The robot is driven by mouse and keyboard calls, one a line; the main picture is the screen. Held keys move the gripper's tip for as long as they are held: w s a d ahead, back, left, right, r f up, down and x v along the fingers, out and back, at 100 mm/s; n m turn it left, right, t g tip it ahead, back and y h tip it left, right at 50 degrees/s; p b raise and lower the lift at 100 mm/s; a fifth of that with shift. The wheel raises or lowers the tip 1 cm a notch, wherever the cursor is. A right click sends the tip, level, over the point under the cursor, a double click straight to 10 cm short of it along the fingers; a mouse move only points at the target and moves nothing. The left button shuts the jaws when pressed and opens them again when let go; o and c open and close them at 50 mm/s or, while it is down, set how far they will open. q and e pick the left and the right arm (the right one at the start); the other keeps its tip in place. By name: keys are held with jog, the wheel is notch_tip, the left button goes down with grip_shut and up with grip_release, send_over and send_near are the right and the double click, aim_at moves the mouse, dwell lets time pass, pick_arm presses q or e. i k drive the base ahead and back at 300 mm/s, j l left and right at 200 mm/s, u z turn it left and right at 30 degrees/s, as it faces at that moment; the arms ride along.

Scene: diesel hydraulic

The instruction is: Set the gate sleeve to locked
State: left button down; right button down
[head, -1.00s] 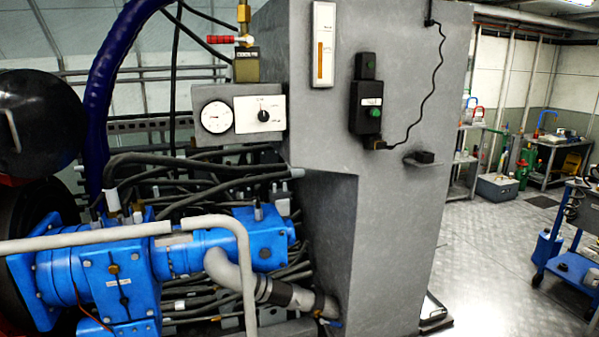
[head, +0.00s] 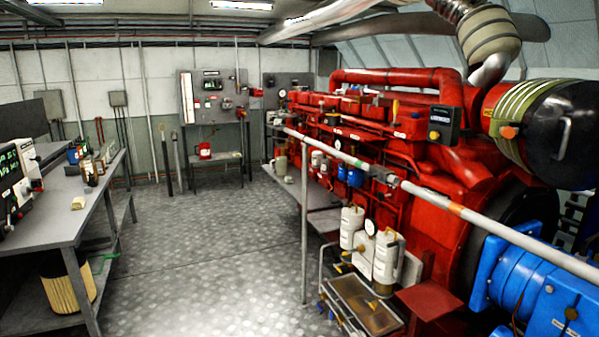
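A pale handrail (head: 500,230) runs along the red engine's near side, from the lower right toward the back. A grey collar (head: 392,181) sits around this rail near the middle of the picture; it may be the gate sleeve, but I cannot tell for sure. An orange band (head: 455,208) marks the rail to the right of the collar. Whether the sleeve is locked cannot be read from here. Neither of my grippers is in view.
The red engine (head: 440,190) fills the right side, with a blue pump (head: 540,295) at lower right. White filter canisters (head: 387,258) stand below the rail. A workbench (head: 60,215) stands at left. The patterned floor (head: 210,260) between is clear. A control panel (head: 212,95) stands at the back.

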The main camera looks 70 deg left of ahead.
aim_at(377, 172)
jog(key=u, duration=1.85)
